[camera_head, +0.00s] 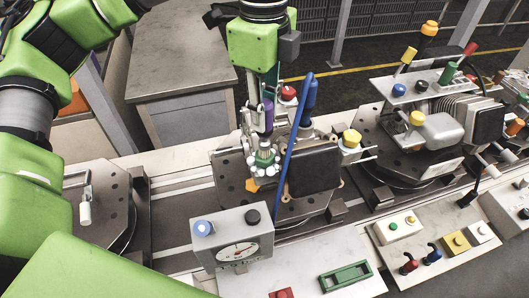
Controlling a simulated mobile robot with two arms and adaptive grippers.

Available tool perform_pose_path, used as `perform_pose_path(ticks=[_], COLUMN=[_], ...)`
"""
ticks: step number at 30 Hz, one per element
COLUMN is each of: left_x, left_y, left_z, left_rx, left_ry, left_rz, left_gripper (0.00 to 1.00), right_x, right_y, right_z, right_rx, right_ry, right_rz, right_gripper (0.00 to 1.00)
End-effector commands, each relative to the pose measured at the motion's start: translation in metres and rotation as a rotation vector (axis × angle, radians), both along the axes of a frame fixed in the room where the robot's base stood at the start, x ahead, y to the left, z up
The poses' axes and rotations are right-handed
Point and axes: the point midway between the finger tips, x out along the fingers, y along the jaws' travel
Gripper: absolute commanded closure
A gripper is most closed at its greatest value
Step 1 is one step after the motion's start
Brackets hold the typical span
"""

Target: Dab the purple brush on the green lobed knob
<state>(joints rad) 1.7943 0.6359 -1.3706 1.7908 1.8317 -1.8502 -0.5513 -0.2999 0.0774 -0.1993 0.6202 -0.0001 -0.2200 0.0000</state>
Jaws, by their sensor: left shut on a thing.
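My left gripper (258,112) points down from the top centre and is shut on the purple brush (267,115), which is held roughly upright. The brush's lower end is directly over a small green part ringed with pale round lobes, which seems to be the green lobed knob (264,157), on the middle fixture. The brush end and the knob overlap in the picture, and I cannot tell whether they touch. The fingers partly hide the brush. My right gripper is not in view.
A tall blue rod (293,140) stands just right of the knob, beside a dark square block (314,170). A grey gauge box (232,238) stands in front. A yellow knob (352,138) is to the right. A second fixture (412,140) stands farther right.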

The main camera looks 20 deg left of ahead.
Motion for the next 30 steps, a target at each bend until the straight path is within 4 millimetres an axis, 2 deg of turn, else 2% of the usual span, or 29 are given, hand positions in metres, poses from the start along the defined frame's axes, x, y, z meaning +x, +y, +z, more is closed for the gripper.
perform_pose_path(ticks=[5, 30], left_x=[0.000, 0.000], left_y=[0.000, 0.000], left_z=[0.006, 0.069], left_rx=[-0.001, -0.001], left_ry=[-0.001, 0.000], left_rz=[0.000, 0.000], left_gripper=[1.00, 1.00], right_x=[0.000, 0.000], right_y=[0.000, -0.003], right_z=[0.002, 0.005], right_rx=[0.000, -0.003], right_ry=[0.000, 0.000], right_rz=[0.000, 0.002], right_gripper=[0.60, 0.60])
